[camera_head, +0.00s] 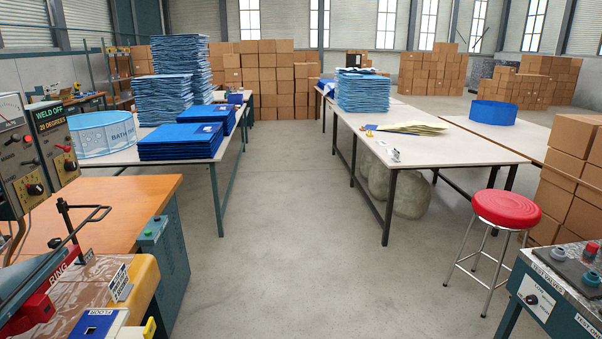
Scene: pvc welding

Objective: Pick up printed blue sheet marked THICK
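No sheet with a readable THICK mark shows. A stack of dark blue sheets (180,143) lies at the front of the left table, with another dark blue stack (208,114) behind it. Taller stacks of lighter blue sheets (163,101) stand farther back on that table. One more light blue stack (363,91) stands on the right table. Any print on these sheets is too small to read. Neither of my grippers is in view.
An orange-topped bench with a welding machine (100,292) fills the near left. A red stool (507,209) and a test bench (560,285) stand at the near right. The left table (120,157) and right table (470,143) flank a clear floor aisle (285,200).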

